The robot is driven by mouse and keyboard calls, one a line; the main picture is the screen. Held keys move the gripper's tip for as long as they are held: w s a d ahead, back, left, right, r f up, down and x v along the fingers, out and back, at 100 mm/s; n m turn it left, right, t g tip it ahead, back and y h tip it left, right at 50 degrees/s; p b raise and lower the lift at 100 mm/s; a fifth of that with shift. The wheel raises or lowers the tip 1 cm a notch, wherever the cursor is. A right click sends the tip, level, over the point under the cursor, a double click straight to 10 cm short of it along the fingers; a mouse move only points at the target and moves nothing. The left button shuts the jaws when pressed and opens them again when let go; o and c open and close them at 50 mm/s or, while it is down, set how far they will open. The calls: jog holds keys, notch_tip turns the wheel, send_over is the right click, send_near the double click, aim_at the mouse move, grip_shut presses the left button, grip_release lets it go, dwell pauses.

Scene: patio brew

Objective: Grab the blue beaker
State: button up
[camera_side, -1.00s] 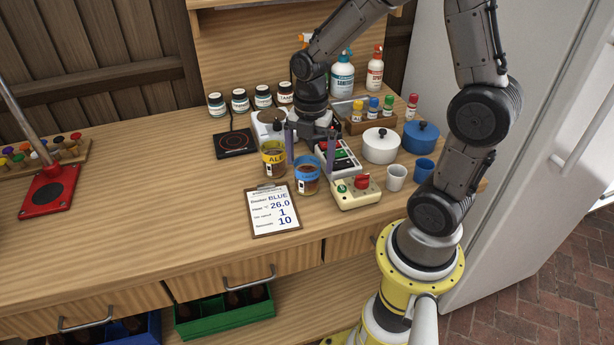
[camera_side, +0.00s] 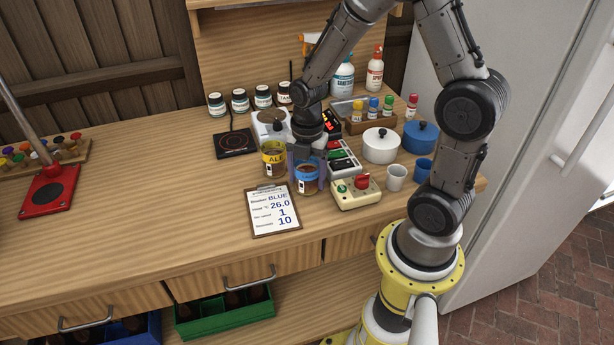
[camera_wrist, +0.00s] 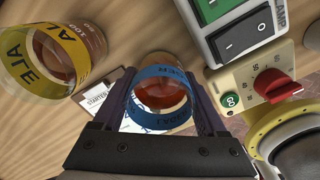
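The blue beaker is a clear cup with a blue printed band and reddish-brown contents. It stands upright on the wooden bench in the side view (camera_side: 306,181) and between my fingers in the wrist view (camera_wrist: 160,88). My gripper (camera_side: 307,170) is lowered over it, with one finger on each side. In the wrist view, my gripper (camera_wrist: 163,85) looks open around the beaker; I cannot tell whether either finger touches it.
A yellow-banded ALE beaker (camera_side: 273,159) stands close by on the left. A clipboard (camera_side: 274,211) lies in front. A cream box with a red knob (camera_side: 356,191) and a switch box (camera_side: 343,160) stand close on the right.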

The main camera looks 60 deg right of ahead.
jog(key=c, duration=0.8)
jog(key=shift+r, duration=0.15)
